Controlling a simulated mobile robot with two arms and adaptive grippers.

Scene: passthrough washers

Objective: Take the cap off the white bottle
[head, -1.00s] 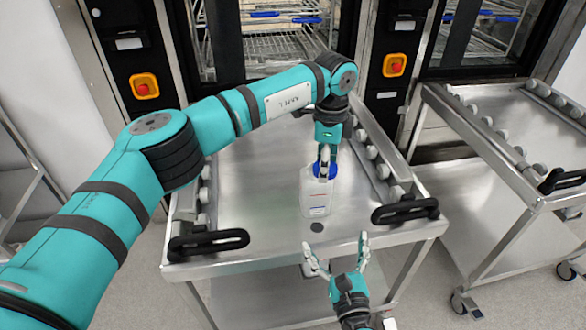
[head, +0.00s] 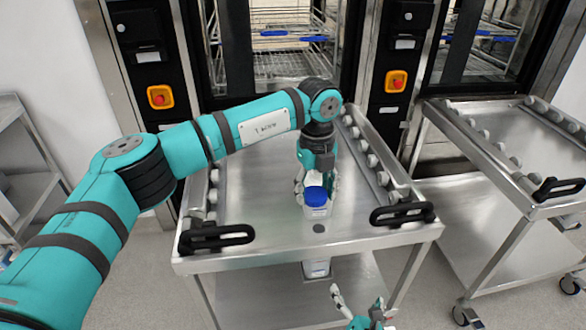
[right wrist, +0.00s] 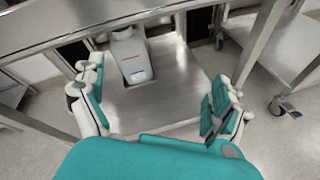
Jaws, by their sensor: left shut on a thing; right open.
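The white bottle (head: 318,212) has its blue cap (head: 315,196) on top. Its upper part shows above the steel trolley top, near the front edge. A white labelled body (head: 316,269) shows below the trolley's front edge. It also shows in the right wrist view (right wrist: 132,62); I cannot tell whether it is the same bottle. My right gripper (head: 356,306) is open and empty, low in front of the trolley; its spread fingers show in the right wrist view (right wrist: 158,108).
The trolley top (head: 262,205) is otherwise clear, with rollers along both sides and black handles (head: 216,238) (head: 402,214) at the front corners. A second trolley (head: 500,185) stands at the right. Washers with orange-framed red buttons (head: 160,97) stand behind.

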